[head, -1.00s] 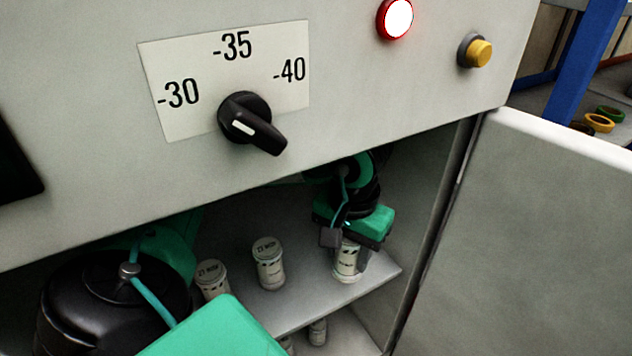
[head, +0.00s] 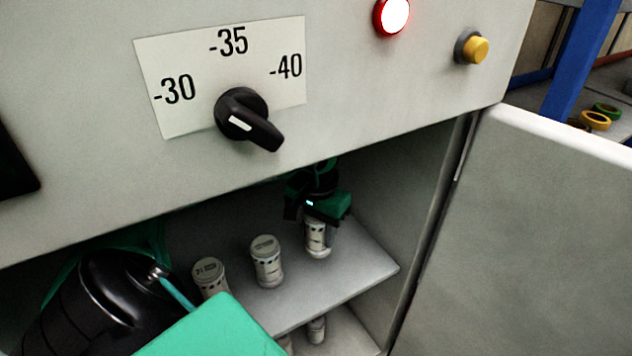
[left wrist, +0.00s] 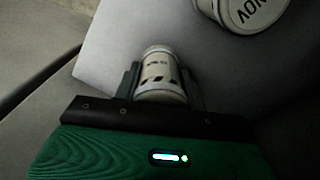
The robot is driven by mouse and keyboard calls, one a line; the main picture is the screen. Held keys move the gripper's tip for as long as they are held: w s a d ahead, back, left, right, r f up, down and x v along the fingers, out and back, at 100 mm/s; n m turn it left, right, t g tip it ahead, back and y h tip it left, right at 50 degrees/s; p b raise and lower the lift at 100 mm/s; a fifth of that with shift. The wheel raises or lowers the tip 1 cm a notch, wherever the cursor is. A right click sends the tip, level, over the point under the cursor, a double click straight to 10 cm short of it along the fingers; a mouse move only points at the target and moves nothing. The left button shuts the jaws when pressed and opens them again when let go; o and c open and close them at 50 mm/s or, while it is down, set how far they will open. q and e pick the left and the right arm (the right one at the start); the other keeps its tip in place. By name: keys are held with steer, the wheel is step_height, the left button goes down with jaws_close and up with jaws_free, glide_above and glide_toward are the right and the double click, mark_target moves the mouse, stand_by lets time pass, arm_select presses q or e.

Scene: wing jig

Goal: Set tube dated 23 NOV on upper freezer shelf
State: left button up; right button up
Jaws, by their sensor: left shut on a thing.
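My left gripper (head: 318,222) is inside the freezer, shut on a white tube (head: 317,241) above the right part of the upper shelf (head: 345,272). The held tube also shows in the left wrist view (left wrist: 160,75), between the two fingers, roughly in line with the gripper. Its date cannot be read, and I cannot tell whether its base touches the shelf. Two other tubes stand upright on this shelf: a middle one (head: 266,262) and a left one (head: 209,277). Their lids carry dates too small to read surely. My right gripper is not in view.
The freezer front (head: 380,95) with its dial (head: 245,118) overhangs the opening. The open door (head: 560,220) stands at the right. A lower shelf (head: 350,335) holds more tubes, one (head: 316,330) visible. Bare shelf lies right of the held tube.

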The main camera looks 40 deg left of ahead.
arm_select(q)
step_height(320, 180, down, 2)
steer(key=shift+a+f+p, duration=0.2)
steer(key=shift+f+p, duration=0.1)
steer(key=shift+p, duration=0.05)
steer(key=shift+f, duration=0.15)
steer(key=o, duration=0.9)
steer(key=shift+o, duration=0.6)
steer(key=shift+r, duration=0.25)
step_height(320, 180, up, 6)
steer(key=shift+w+r, duration=0.1)
steer(key=shift+r, duration=0.55)
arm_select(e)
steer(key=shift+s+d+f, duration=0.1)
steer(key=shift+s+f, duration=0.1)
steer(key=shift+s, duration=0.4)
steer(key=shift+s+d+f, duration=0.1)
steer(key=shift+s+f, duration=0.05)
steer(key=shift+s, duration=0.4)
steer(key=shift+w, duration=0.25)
